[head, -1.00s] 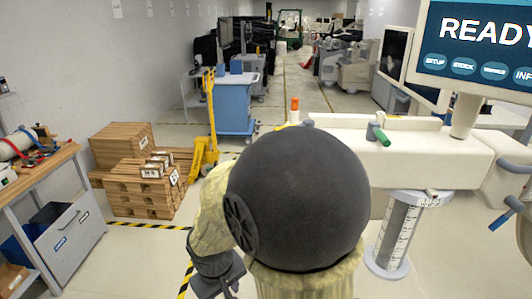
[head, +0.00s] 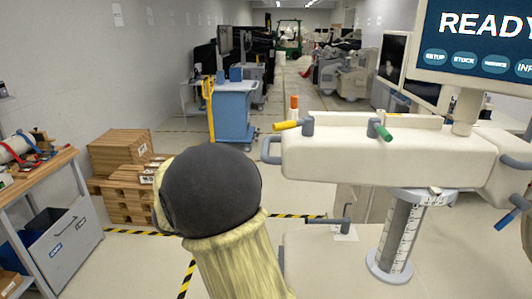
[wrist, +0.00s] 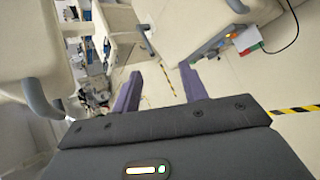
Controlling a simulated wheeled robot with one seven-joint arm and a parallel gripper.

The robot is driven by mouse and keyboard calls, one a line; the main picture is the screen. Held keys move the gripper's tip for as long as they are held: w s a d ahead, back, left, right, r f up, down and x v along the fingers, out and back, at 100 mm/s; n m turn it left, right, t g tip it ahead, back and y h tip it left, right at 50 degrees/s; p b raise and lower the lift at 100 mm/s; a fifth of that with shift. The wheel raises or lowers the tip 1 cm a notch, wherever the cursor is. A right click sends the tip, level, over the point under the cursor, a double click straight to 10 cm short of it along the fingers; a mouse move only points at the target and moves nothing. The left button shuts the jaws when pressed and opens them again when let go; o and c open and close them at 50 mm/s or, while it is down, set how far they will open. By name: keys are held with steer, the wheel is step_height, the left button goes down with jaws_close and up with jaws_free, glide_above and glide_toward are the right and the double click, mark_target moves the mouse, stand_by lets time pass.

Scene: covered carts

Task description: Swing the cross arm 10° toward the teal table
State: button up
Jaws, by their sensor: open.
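The cross arm (head: 390,157) is a long cream beam, level on a grey column (head: 398,235) with a printed scale. A grey loop handle (head: 270,149) sticks out from its left end. Levers with yellow (head: 286,125) and green (head: 383,132) grips sit on its top. My gripper (wrist: 158,82) shows in the wrist view with its two purple fingers apart and nothing between them. In the head view my own arm's dark joint hides it. Cream parts with grey handles (wrist: 42,98) flank the fingers; I cannot tell which part each is. I cannot make out a teal table.
A screen (head: 475,40) reading READY stands above the beam. A blue cart (head: 233,112) is farther back. Wooden pallets (head: 120,150) and a workbench (head: 40,180) are at the left. Yellow-black tape (head: 188,275) marks the floor.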

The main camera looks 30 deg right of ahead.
mark_target(266, 148)
steer(key=w+r+t+h+b, duration=0.2)
steer(key=w+r+h, duration=0.7)
steer(key=w+r, duration=0.2)
steer(key=shift+w+m+t+b, duration=0.2)
steer(key=shift+m+t+b, duration=0.1)
steer(key=shift+t+b, duration=0.1)
steer(key=shift+d+r, duration=0.1)
steer(key=shift+p+x, duration=3.2)
steer(key=shift+x, duration=4.7)
steer(key=shift+w+d, duration=0.1)
steer(key=shift+d, duration=0.6)
jaws_close()
